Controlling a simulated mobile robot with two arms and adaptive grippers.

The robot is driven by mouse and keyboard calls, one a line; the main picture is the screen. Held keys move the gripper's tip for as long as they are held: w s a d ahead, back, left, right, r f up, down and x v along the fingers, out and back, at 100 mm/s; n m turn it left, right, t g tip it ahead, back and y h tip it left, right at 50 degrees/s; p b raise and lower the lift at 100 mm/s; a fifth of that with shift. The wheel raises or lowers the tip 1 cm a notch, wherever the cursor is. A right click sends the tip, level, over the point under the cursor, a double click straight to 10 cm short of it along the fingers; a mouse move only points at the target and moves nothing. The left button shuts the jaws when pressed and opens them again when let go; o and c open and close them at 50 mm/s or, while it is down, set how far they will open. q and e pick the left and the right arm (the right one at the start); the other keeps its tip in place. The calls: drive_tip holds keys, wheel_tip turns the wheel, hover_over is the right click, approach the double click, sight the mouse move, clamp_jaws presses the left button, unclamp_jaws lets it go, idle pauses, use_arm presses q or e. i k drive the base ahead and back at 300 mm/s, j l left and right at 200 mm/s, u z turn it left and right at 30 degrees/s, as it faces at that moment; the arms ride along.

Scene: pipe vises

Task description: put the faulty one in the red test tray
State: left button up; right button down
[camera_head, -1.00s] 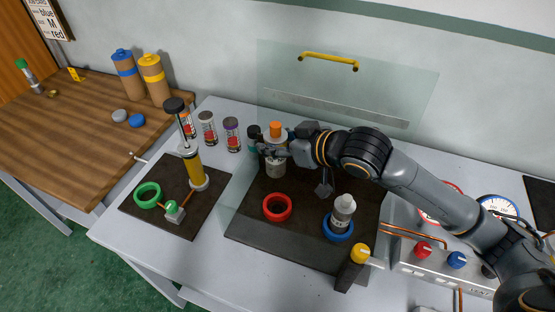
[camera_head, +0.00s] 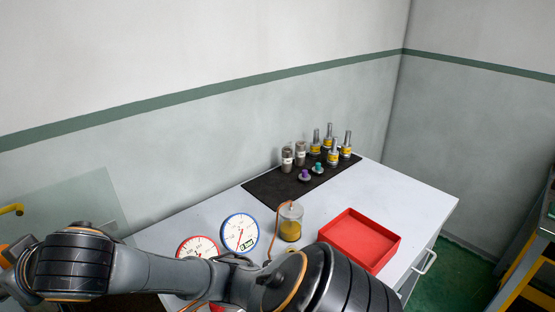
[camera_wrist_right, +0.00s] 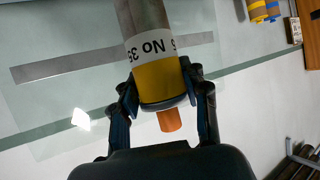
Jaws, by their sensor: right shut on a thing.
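The red test tray (camera_head: 345,246) lies on the pale bench in the head view, right of my arm, and looks empty. My right gripper (camera_wrist_right: 160,82) is shut on a cylinder (camera_wrist_right: 160,82) in the wrist view. The cylinder has a grey body, a yellow band, a white label partly reading "No 3" and an orange end (camera_wrist_right: 170,121) pointing towards the palm. In the head view my right arm reaches to the left edge, where the gripper is mostly cut off. My left gripper is not in view.
A dark mat (camera_head: 262,188) at the back holds several grey and yellow-banded cylinders and small purple and green pieces. A clear jar (camera_head: 291,222) with yellow contents stands left of the tray. Red (camera_head: 197,250) and blue (camera_head: 240,233) gauges stand behind my arm. The bench right of the mat is clear.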

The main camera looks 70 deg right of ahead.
sight(358, 241)
drive_tip(key=z, duration=0.4)
drive_tip(key=l+z, duration=0.1)
drive_tip(key=z, duration=0.7)
drive_tip(key=l+z, duration=0.1)
drive_tip(key=z, duration=0.75)
